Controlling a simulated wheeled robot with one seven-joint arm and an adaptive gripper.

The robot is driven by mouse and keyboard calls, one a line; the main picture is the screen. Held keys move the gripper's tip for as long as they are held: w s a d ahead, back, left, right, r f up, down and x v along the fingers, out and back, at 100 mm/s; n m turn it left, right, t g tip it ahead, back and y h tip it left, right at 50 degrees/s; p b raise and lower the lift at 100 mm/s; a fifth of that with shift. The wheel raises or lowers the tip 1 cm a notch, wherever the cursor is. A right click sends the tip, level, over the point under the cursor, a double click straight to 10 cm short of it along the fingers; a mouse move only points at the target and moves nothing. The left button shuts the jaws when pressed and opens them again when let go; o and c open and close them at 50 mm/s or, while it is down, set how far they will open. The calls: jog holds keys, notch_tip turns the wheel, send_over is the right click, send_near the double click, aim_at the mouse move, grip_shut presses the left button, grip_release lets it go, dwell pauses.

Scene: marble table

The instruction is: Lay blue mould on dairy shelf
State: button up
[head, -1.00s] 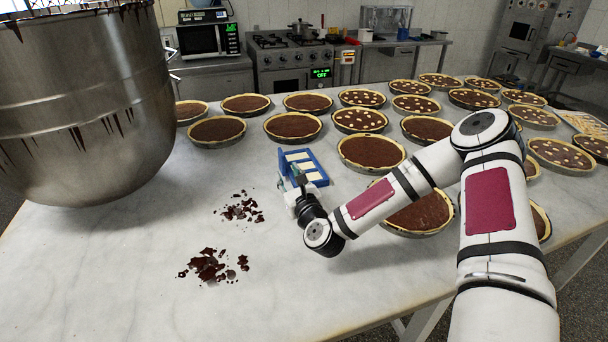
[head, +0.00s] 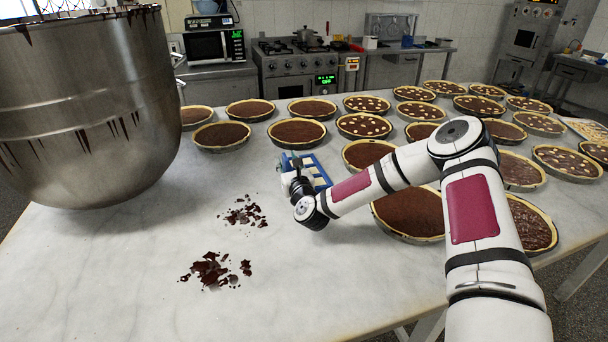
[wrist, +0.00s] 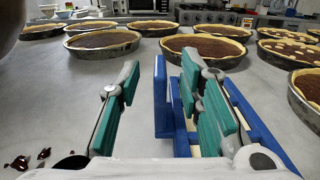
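The blue mould (head: 318,170), a shallow tray with pale cavities, lies on the marble table, partly hidden by my gripper (head: 297,172). In the wrist view its blue wall (wrist: 160,100) stands upright between the two fingers of my gripper (wrist: 159,75). The left finger is outside the wall, with a clear gap to it. The right finger is on the other side, over the mould's inside. The fingers are apart, and I cannot tell whether the right one touches the mould. No dairy shelf can be made out in these views.
Several chocolate pies (head: 298,132) stand behind and to the right of the mould, one large pie (head: 410,212) beside my arm. A big steel bowl (head: 85,110) stands at the left. Chocolate shavings (head: 212,270) lie in front. The front left of the marble table (head: 110,270) is clear.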

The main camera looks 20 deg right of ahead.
jog(key=shift+w, duration=1.45)
jog(key=shift+c, duration=0.5)
grip_shut()
jog(key=shift+r, duration=0.1)
